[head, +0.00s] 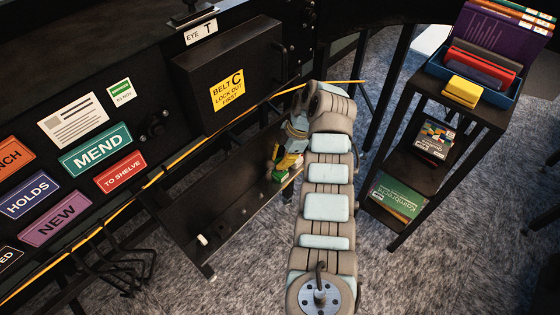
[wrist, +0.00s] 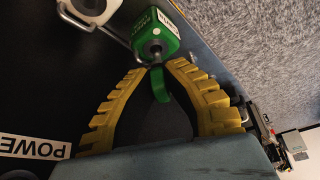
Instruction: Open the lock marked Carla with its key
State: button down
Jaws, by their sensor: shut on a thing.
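A green padlock (wrist: 155,38) with a dark round face hangs at the top of the wrist view. It carries a small white label whose writing I cannot read for sure. My gripper (wrist: 158,66) has its yellow fingertips closed in front of the lock's face, on a green key (wrist: 161,86). The key's tip is hidden, so I cannot tell how deep it sits in the lock. In the head view my gripper (head: 290,160) reaches down at the dark shelf beside the green lock (head: 281,174), partly behind my arm.
A white lock (wrist: 90,8) hangs left of the green one; a small white object (head: 202,240) is at the shelf's front. A POWER label (wrist: 32,147) is on the dark panel. A yellow cord (head: 160,174) crosses the panel. A cart (head: 470,105) with books stands right.

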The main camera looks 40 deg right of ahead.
jog(key=shift+r+p, duration=1.8)
jog(key=shift+r, duration=0.2)
